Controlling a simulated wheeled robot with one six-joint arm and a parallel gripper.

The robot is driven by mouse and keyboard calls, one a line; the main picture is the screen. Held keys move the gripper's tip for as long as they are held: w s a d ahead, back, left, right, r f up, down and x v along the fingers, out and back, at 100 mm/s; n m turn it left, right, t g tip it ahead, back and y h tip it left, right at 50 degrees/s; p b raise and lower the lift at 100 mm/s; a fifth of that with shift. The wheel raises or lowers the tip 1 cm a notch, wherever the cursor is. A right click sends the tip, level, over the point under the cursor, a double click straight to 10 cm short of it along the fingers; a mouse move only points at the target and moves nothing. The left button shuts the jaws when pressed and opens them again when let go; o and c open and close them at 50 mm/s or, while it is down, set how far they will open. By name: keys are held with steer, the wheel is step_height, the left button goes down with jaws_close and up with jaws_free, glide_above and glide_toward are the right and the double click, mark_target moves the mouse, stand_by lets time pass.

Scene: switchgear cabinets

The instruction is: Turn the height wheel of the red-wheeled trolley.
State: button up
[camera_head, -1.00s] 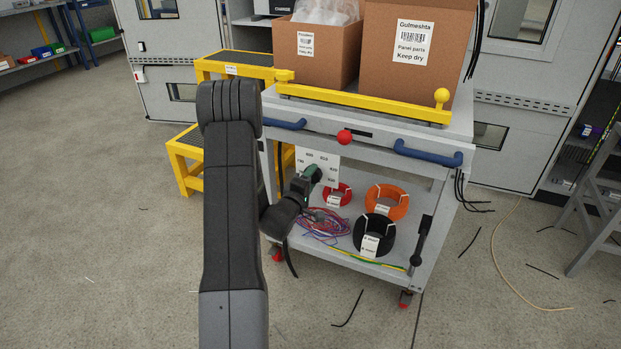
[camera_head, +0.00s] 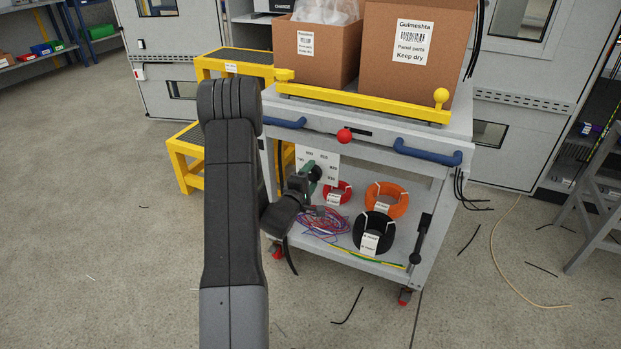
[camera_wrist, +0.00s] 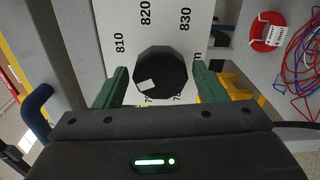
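The grey trolley (camera_head: 440,190) has red casters (camera_head: 405,296) and stands in front of me. A white scale plate (camera_head: 330,172) with black numbers hangs below its top; in the wrist view the plate (camera_wrist: 205,20) shows 810, 820 and 830. A black, many-sided wheel (camera_wrist: 165,66) with a small pale label sits in front of the plate. My gripper (camera_wrist: 161,72) is open, its two green fingers on either side of the wheel with a visible gap at each side. In the head view my gripper (camera_head: 314,172) is at the plate and the wheel is hidden.
A yellow bar (camera_head: 360,103) and blue handles (camera_head: 428,154) line the trolley's front, with a red ball knob (camera_head: 344,135) between. Cardboard boxes (camera_head: 412,60) stand on top. Cable coils (camera_head: 386,200) lie on the lower shelf. A yellow step (camera_head: 188,160) stands left.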

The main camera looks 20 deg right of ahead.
steer(key=shift+o, duration=0.6)
steer(key=p+v, duration=0.2)
steer(key=v, duration=1.1)
steer(key=shift+s+a, duration=0.25)
steer(key=shift+a, duration=0.1)
steer(key=b+x, duration=0.2)
steer(key=x, duration=1.2)
steer(key=shift+s, duration=0.1)
steer(key=shift+a, duration=0.15)
